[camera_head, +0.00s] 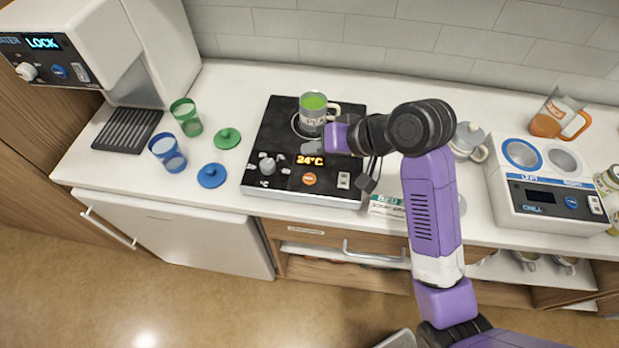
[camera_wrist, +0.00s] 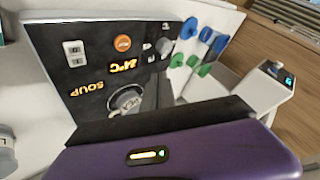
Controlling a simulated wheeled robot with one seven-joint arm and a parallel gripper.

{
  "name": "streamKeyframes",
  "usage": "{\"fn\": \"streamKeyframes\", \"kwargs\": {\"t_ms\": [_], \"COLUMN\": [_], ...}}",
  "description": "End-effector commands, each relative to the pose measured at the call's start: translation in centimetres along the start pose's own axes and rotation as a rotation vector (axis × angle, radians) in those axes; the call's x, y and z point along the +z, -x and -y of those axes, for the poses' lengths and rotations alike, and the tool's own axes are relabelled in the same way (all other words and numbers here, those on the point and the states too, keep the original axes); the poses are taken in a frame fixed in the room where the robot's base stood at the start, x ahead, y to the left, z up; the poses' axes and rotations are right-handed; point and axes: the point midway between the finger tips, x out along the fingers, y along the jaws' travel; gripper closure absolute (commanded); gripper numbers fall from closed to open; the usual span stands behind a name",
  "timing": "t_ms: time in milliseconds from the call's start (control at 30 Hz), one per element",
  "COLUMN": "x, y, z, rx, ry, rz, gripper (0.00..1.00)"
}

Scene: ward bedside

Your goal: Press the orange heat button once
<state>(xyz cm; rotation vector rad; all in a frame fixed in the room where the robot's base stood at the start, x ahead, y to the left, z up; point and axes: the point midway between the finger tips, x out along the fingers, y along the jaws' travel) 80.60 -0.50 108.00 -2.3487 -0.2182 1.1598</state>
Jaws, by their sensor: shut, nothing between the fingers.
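The orange heat button (camera_head: 309,179) is on the front panel of the black hot plate (camera_head: 278,128), just below a display reading 24°C (camera_head: 311,160). In the wrist view the orange button (camera_wrist: 122,43) shows uncovered, near the top of the panel. A grey mug (camera_head: 312,122) with green contents stands on the plate's heating ring.
A knob (camera_head: 267,165) and a white rocker switch (camera_head: 343,180) flank the button. Blue and green cups and lids (camera_head: 227,138) stand left. A chill unit (camera_head: 545,185) stands right, with a lidded grey pot (camera_head: 467,141) and an orange-filled jug (camera_head: 558,118) nearby.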

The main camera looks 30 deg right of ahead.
Motion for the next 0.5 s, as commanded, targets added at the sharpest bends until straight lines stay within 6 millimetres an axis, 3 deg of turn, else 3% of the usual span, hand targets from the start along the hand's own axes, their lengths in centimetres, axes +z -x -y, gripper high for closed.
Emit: {"fn": "streamKeyframes", "kwargs": {"t_ms": [500], "x": [3.1], "y": [-4.2], "z": [-3.1], "rx": [0.0], "ry": [-0.001], "rz": [0.0], "gripper": [1.0]}}
